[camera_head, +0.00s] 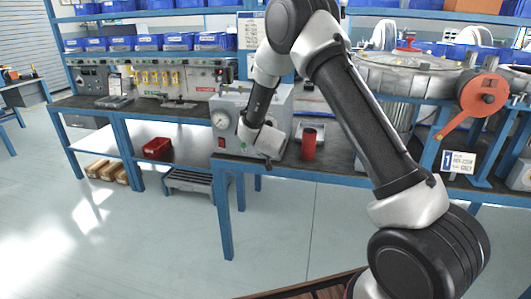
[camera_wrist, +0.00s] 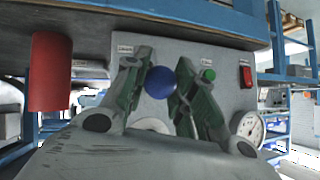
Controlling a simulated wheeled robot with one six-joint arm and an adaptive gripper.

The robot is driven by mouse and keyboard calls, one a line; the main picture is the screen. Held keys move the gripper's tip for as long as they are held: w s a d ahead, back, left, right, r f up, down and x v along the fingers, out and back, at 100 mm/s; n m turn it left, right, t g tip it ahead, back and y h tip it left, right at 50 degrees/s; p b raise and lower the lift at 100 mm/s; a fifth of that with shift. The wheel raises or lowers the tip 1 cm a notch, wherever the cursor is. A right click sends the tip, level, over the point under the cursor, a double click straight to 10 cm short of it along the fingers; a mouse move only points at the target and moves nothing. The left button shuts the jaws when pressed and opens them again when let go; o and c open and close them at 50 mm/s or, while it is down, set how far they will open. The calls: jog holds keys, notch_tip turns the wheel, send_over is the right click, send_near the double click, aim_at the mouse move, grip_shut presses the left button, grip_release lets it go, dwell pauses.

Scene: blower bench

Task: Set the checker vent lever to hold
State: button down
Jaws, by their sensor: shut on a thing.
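The checker is a grey box (camera_head: 284,103) on the bench, with a round gauge (camera_head: 221,119) on its front; the gauge also shows in the wrist view (camera_wrist: 249,129). In the wrist view, which is upside down, a blue ball knob (camera_wrist: 160,83) sits between the fingers of my gripper (camera_wrist: 162,76). The fingers are closed on it from both sides. The lever's shaft is hidden, so its position cannot be told. Small white labels (camera_wrist: 125,49) on the panel are too small to read. In the head view my wrist covers the knob.
A red cylinder (camera_head: 309,146) stands on the bench right of the checker. A red switch (camera_wrist: 246,77) and a green button (camera_wrist: 209,75) are on the panel near my fingers. A large flanged housing (camera_head: 410,75) stands further right.

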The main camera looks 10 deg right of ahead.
jog(key=shift+w+d+r, duration=0.1)
jog(key=shift+w+r, duration=0.1)
jog(key=shift+r, duration=0.05)
jog(key=c, duration=1.4)
grip_release()
jog(key=shift+o, duration=1.4)
jog(key=shift+f, duration=0.1)
jog(key=shift+s, duration=0.1)
jog(key=v, duration=1.2)
jog(key=shift+f, duration=0.15)
